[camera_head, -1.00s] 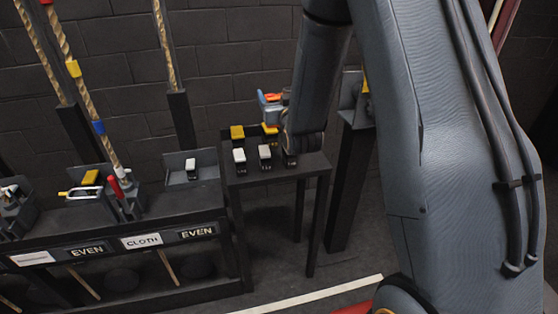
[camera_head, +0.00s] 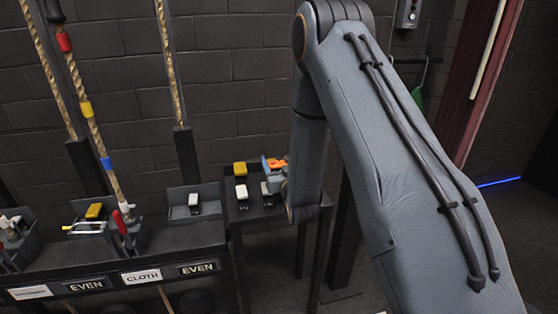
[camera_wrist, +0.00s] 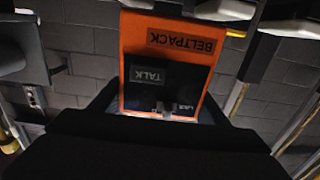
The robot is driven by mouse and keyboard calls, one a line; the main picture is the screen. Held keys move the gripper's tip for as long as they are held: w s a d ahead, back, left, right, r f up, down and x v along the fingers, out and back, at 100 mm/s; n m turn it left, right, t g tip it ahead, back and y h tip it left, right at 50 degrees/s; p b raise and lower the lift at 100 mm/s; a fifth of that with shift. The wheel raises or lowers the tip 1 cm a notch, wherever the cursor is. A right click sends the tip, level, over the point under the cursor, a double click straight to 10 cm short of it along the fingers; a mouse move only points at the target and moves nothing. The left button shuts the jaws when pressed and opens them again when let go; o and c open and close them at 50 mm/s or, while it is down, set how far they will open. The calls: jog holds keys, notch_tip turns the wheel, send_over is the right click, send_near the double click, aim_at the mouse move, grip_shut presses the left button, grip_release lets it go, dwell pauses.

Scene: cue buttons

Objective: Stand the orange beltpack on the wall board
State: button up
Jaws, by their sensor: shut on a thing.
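The orange beltpack (camera_wrist: 165,62) fills the middle of the wrist view, with "BELTPACK" and "TALK" lettering upside down on it. My gripper (camera_wrist: 158,112) is shut on it, its dark jaws on either side. In the head view the beltpack (camera_head: 274,163) is a small orange patch just above the small black table (camera_head: 245,213), partly hidden by my arm. I cannot tell for sure which surface is the wall board; a grey wall box (camera_head: 408,14) and a hook rail with a green item (camera_head: 416,92) are on the wall at upper right.
White and yellow cue blocks (camera_head: 241,190) stand on the small table. A long dark rack (camera_head: 180,238) with ropes, trays and "EVEN" and "CLOTH" labels lies to the left. A dark red post (camera_head: 487,75) stands at right. Open floor (camera_head: 515,225) lies at lower right.

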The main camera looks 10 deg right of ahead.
jog(key=shift+f+b, duration=0.35)
jog(key=shift+f, duration=0.05)
jog(key=o, duration=1.2)
jog(key=shift+o, duration=0.2)
jog(key=shift+r, duration=0.1)
